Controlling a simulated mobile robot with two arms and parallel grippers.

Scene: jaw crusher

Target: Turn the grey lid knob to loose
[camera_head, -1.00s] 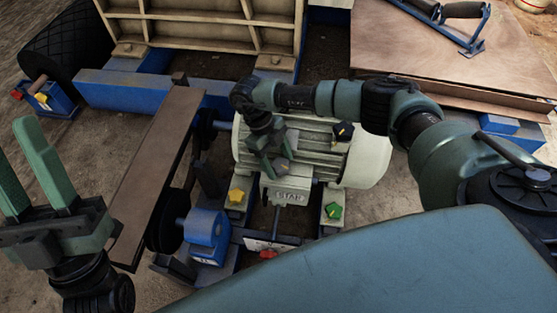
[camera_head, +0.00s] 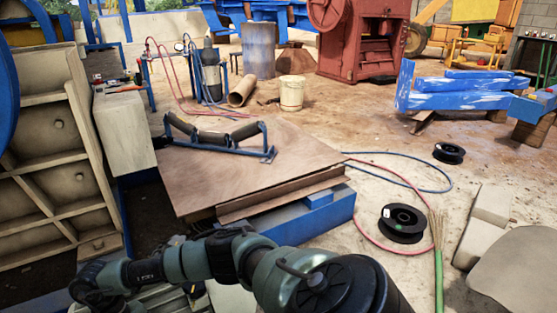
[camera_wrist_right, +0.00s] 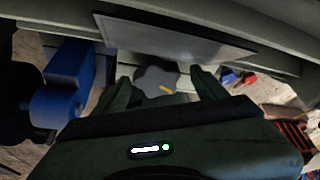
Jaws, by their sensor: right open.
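In the right wrist view, a dark grey knob (camera_wrist_right: 156,80) with a short yellow mark sits between the fingers of my right gripper (camera_wrist_right: 162,82). The fingers are open, one on each side of the knob. I cannot tell whether either finger touches it. A flat grey plate (camera_wrist_right: 178,42) lies just beyond the knob. In the head view only my right arm shows along the bottom edge; the knob and my right gripper cannot be made out there. My left gripper is in neither current view.
In the right wrist view a blue block (camera_wrist_right: 70,75) stands at left, and small blue and red parts lie at right, including a red one (camera_wrist_right: 247,78). In the head view a brown plate (camera_head: 250,170) carries a blue roller frame (camera_head: 215,140). Black spools (camera_head: 403,222) lie on the floor.

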